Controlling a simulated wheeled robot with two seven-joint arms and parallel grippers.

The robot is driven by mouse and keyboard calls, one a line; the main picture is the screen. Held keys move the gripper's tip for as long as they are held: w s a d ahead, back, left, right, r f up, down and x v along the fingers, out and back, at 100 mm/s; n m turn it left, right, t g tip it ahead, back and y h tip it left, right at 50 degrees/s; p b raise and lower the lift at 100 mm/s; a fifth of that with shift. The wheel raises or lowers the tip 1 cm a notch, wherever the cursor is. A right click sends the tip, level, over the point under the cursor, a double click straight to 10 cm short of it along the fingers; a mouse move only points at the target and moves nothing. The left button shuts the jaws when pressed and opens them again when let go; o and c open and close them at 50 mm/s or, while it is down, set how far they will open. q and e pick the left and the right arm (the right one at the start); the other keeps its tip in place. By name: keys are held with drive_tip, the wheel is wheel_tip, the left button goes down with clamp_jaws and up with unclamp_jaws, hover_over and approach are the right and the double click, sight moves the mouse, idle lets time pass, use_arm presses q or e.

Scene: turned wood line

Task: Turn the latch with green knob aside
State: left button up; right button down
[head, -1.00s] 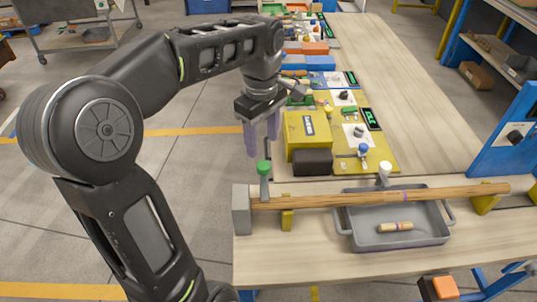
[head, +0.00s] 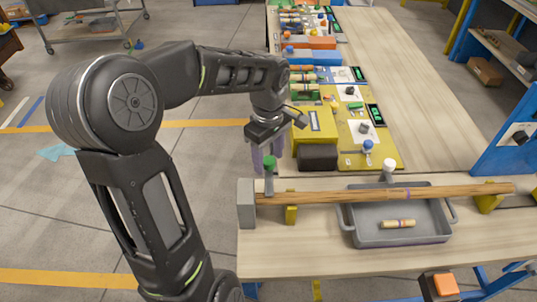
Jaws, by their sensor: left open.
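The latch with the green knob (head: 269,163) stands upright at the left end of the long wooden rod (head: 330,197), beside a grey end block (head: 246,203). My left gripper (head: 266,157) points down just behind the green knob, and its two pale purple fingers are open and apart. The knob partly overlaps the fingers in the picture, so I cannot tell whether they touch it. No object shows between the fingers. My right gripper is not in view.
A latch with a white knob (head: 389,165) stands further right along the rod. A grey tray (head: 400,239) under the rod holds a short wooden piece (head: 398,224). A yellow box (head: 312,123) and a black block (head: 317,156) stand close right of my gripper.

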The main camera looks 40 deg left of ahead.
use_arm(q)
drive_tip(key=shift+c, duration=0.5)
clamp_jaws()
idle(0.8)
